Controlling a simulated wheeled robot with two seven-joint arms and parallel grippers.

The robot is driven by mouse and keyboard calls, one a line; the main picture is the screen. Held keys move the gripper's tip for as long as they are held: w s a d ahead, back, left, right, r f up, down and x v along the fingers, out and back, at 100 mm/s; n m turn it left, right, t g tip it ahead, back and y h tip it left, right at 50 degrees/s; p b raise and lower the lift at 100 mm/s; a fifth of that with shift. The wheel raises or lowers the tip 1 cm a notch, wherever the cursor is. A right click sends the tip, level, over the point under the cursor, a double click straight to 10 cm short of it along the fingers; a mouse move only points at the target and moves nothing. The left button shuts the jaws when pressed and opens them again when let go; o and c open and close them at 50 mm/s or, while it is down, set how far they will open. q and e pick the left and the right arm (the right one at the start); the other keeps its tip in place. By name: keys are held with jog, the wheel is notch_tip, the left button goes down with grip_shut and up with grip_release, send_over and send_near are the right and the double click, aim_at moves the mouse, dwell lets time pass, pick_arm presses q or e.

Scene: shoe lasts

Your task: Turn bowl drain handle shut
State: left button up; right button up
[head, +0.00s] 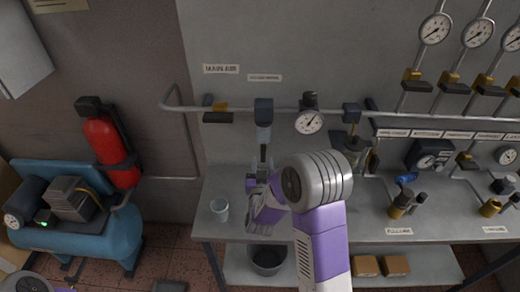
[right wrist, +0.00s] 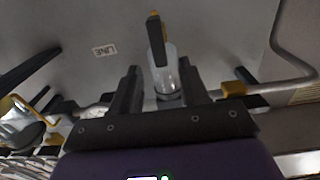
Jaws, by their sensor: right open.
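A filter unit (head: 264,112) with a dark top and a pale clear bowl hangs on the wall pipe, below small labels. In the right wrist view the clear bowl (right wrist: 168,78) shows between my fingers, with a dark drain handle (right wrist: 156,42) with yellow ends at its far end. My right gripper (head: 262,178) is just below the bowl, partly hidden by my own arm. In the right wrist view its fingers (right wrist: 159,70) are apart, one on each side of the bowl; I cannot tell whether they touch it. My left gripper is not in view.
A pressure gauge (head: 309,122) and a second dark unit (head: 352,118) sit right along the pipe. A clear cup (head: 219,208) stands on the bench, and a dark bucket (head: 267,260) is below. A red cylinder (head: 108,150) and blue compressor (head: 90,235) stand left.

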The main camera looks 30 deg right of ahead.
aim_at(263, 154)
jog(key=shift+x, duration=2.45)
grip_shut()
